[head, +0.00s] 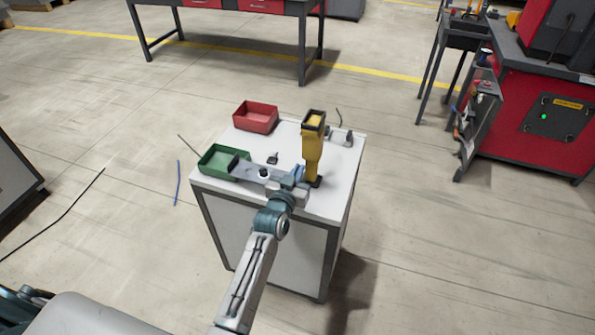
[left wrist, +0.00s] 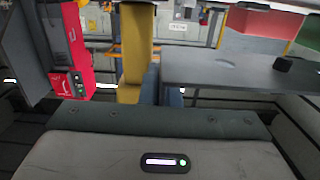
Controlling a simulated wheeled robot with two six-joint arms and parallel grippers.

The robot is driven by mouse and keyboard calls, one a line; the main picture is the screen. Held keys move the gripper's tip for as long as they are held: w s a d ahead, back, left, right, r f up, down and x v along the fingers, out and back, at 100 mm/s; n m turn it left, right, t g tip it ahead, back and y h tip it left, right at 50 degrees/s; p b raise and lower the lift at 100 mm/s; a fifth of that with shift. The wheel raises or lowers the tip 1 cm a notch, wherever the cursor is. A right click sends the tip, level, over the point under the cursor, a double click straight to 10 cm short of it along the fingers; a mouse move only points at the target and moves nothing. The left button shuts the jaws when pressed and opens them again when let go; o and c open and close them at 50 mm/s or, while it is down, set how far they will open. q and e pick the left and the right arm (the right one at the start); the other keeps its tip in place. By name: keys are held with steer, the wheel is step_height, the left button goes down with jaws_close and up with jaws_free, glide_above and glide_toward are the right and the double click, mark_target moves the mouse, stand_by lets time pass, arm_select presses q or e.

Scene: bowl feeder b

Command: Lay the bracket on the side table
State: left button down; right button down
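The bracket looks like a long flat grey plate (head: 250,174) with a dark upright piece at its left end. It also shows in the left wrist view (left wrist: 225,78). My left gripper (head: 296,177) has blue fingers at the plate's right end and appears closed on it; the fingers (left wrist: 165,88) are partly hidden in the wrist view. The plate is over the white-topped table (head: 337,180) and overlaps the green bin's right side in the picture. I cannot tell its height above the top. My right gripper is not in view.
A yellow upright hopper-like unit (head: 312,155) stands close right of the gripper. A red bin (head: 256,117) and the green bin (head: 212,158) stand on the tabletop's left. Small dark parts (head: 272,158) lie near the middle. A workbench (head: 225,10) stands behind, a red machine (head: 530,120) right.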

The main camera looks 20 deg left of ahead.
arm_select(q)
steer(key=shift+r, duration=0.1)
steer(key=c, duration=1.7)
jaws_free()
